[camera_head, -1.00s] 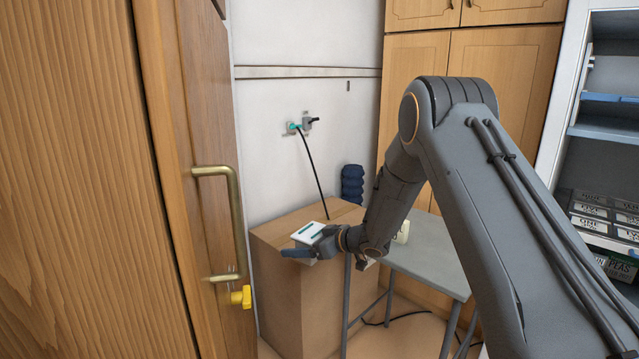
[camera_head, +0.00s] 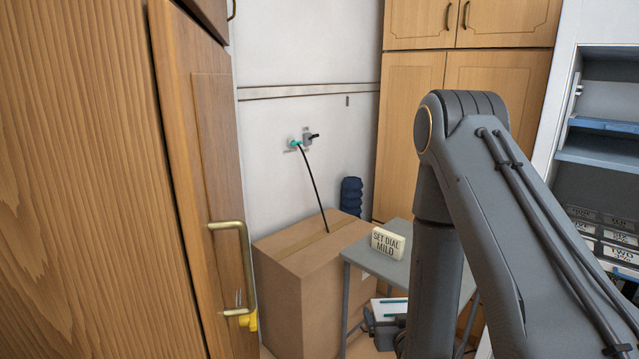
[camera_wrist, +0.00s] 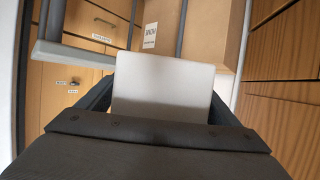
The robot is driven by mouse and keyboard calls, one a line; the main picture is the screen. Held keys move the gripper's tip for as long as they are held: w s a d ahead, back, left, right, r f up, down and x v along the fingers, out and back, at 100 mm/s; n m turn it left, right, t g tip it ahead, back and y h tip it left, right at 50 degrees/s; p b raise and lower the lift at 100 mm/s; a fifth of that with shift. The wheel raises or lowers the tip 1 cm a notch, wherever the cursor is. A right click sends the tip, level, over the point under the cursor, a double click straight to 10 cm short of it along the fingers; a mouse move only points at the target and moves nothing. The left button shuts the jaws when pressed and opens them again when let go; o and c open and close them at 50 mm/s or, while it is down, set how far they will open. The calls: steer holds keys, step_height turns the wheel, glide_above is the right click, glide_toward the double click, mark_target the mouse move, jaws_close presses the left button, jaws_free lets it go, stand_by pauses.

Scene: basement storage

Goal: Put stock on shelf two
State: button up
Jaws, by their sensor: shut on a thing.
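My gripper (camera_head: 384,322) is low in the head view, in front of the small grey table and below its top, partly hidden by my arm. It is shut on a white flat item (camera_head: 392,302) with teal stripes. In the wrist view, the item shows as a plain pale panel (camera_wrist: 165,85) between the two fingers. A shelf unit (camera_head: 567,100) stands at the right edge, with blue-edged shelves (camera_head: 600,150) and several dark labelled boxes (camera_head: 612,232) lower down.
A cardboard box (camera_head: 305,270) stands by the wall, beside the grey table (camera_head: 385,268). A cream sign (camera_head: 388,242) reading "SET DIAL MILD" stands on the table. A wooden door with a brass handle (camera_head: 240,270) is close on the left. Wooden cabinets (camera_head: 412,120) stand behind.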

steer(key=v, duration=0.6)
steer(key=shift+s+d+r, duration=0.25)
steer(key=shift+s+d, duration=0.05)
steer(key=shift+d, duration=0.05)
steer(key=shift+d, duration=0.15)
